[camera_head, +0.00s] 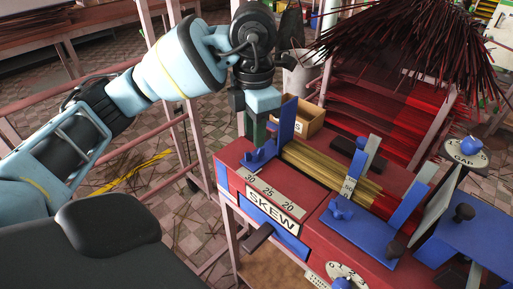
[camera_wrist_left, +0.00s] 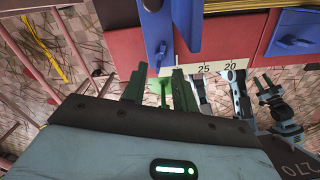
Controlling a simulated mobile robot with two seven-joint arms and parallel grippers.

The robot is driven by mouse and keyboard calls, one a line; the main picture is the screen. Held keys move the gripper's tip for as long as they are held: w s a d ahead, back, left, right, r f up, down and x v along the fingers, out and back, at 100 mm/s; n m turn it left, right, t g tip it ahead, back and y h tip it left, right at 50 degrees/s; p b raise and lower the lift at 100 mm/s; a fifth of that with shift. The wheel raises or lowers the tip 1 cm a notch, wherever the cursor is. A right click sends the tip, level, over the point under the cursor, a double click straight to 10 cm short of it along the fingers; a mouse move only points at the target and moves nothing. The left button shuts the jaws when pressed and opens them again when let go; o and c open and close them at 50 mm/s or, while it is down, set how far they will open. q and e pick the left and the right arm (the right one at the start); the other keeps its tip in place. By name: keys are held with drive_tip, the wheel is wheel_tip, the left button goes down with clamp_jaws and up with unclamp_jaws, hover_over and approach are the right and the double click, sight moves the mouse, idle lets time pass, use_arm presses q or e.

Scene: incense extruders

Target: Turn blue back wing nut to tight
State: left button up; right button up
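The blue back wing nut (camera_head: 259,157) sits on the foot of the upright blue back plate (camera_head: 287,120), at the left end of the red machine top. In the left wrist view the wing nut (camera_wrist_left: 161,56) stands just beyond my fingertips, with its wing running roughly along the viewing direction. My left gripper (camera_head: 258,135) points down just above the wing nut. Its green fingers (camera_wrist_left: 157,85) are apart with nothing between them. Whether a finger touches the nut I cannot tell. My right gripper does not show in the head view.
A scale strip (camera_head: 272,195) and a SKEW label lie in front of the nut. Yellow sticks (camera_head: 325,172) lie right of the back plate. Another blue wing nut (camera_head: 340,208) is farther right. A cardboard box (camera_head: 309,118) stands behind. Open floor lies left.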

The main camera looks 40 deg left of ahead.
sight(255, 150)
use_arm(q)
wheel_tip(255, 150, down, 5)
drive_tip(key=shift+r+b, duration=0.1)
drive_tip(key=shift+b, duration=0.4)
clamp_jaws()
